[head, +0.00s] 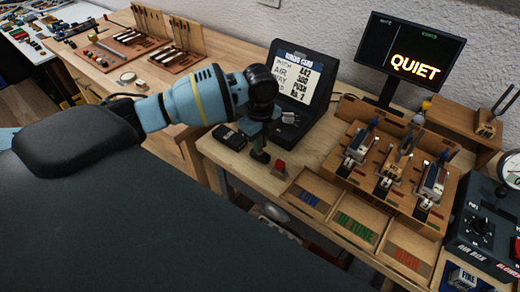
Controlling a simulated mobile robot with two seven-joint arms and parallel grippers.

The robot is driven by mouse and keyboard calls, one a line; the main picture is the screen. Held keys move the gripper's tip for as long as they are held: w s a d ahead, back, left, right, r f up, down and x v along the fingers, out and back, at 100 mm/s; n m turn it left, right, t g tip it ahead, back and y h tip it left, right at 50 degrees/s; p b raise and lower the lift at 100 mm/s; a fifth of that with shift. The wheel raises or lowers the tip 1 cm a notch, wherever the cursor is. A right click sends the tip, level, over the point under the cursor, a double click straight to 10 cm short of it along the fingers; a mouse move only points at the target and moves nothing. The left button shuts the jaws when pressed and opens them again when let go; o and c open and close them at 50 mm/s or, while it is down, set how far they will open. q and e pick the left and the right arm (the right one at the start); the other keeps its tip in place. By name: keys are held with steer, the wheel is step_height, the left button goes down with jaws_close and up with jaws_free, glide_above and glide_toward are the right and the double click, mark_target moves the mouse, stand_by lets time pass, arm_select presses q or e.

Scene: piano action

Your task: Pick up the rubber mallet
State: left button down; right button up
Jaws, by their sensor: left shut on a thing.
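My left gripper (261,140) reaches in from the left and points down over the front left part of the workbench. It is shut on a small dark thing (259,156), which looks like the rubber mallet; the fingers and wrist hide most of it, so its shape is hard to tell. I cannot tell whether its lower end touches the bench. My right gripper is not in view.
The workbench (232,158) carries a black open case (293,78) behind the gripper, a small black box (229,136), a red block (280,168), labelled trays (355,222), wooden key stands (395,165), a monitor (412,55) and a dark control box (485,225).

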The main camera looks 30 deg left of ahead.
arm_select(q)
steer(key=shift+r, duration=0.1)
